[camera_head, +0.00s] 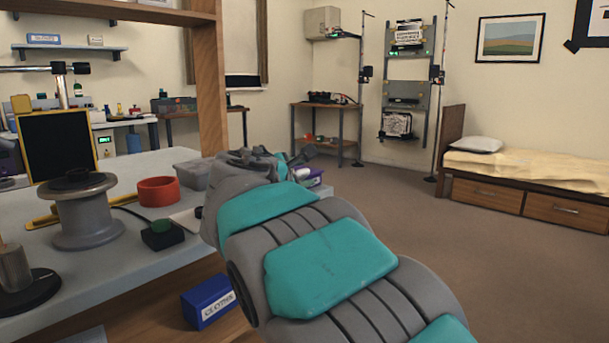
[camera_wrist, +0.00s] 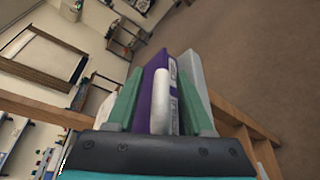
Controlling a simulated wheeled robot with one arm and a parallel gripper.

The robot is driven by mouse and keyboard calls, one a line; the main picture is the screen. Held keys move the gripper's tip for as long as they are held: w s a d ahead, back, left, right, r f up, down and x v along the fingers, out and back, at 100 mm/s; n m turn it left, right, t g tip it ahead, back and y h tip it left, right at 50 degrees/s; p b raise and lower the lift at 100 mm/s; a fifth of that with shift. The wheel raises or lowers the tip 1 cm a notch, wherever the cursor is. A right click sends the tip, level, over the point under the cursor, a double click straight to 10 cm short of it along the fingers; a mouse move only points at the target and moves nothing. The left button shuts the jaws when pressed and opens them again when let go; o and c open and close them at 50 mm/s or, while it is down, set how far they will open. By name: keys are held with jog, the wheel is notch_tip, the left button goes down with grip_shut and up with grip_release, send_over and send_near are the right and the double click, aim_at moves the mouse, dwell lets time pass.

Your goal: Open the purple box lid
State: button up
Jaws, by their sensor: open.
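The purple box (camera_head: 317,177) shows only in part in the head view, at the right end of the worktop, mostly hidden behind my arm. In the wrist view the purple box (camera_wrist: 152,85) stands between the two green fingers of my gripper (camera_wrist: 161,75), with a white label on its right side. My gripper (camera_head: 298,157) is open in the head view, near the box at the far end of my arm. I cannot tell whether either finger touches the box. The lid's edge cannot be made out.
On the worktop (camera_head: 165,262) stand a grey spool (camera_head: 85,212), a red ring (camera_head: 159,191), a green-buttoned black box (camera_head: 163,235) and a grey bin (camera_head: 191,175). A blue box (camera_head: 209,301) sits lower down. Open floor (camera_head: 390,200) lies to the right.

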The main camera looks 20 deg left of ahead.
jog(key=shift+w+d+f, duration=0.1)
jog(key=shift+w+f, duration=0.1)
jog(key=shift+w, duration=0.4)
grip_shut()
jog(key=shift+r, duration=0.1)
dwell(1.0)
